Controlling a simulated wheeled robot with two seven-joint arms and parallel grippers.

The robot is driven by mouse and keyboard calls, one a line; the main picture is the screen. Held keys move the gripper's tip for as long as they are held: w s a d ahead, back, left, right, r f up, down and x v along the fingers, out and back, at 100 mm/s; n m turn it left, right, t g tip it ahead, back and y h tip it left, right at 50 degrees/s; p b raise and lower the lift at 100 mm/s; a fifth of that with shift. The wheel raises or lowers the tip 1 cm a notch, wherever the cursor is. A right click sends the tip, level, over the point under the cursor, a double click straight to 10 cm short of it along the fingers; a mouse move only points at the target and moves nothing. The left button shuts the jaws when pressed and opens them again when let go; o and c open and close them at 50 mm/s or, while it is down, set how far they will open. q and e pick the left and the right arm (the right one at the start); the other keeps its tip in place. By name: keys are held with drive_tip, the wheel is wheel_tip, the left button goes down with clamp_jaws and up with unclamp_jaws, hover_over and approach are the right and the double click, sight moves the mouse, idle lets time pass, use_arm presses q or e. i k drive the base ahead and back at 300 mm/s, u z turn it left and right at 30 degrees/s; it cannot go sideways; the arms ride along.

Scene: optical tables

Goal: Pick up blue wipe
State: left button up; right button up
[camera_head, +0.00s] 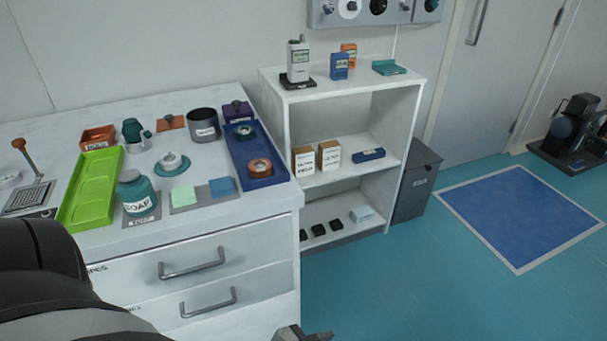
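The blue wipe (222,186) is a small blue square. It lies flat at the right end of a grey holder (184,207) near the front edge of the white counter, beside a light green square (184,196). A black and white link of my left arm fills the lower left corner. A small grey piece, which looks like part of a gripper (302,334), shows at the bottom edge, well below and right of the wipe. Most of it is cut off, so its opening is hidden. My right arm is not seen.
A soap bottle (137,191) stands left of the holder, beside a lime green tray (91,187). A dark blue tray (258,177) with tape rolls lies close on the right. A teal-white dish (172,164) sits behind. Drawers (196,270) front the counter; an open shelf (344,178) stands right.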

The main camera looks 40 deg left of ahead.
sight(220, 187)
drive_tip(key=z, duration=1.1)
drive_tip(key=k, duration=0.95)
drive_tip(key=u, duration=1.2)
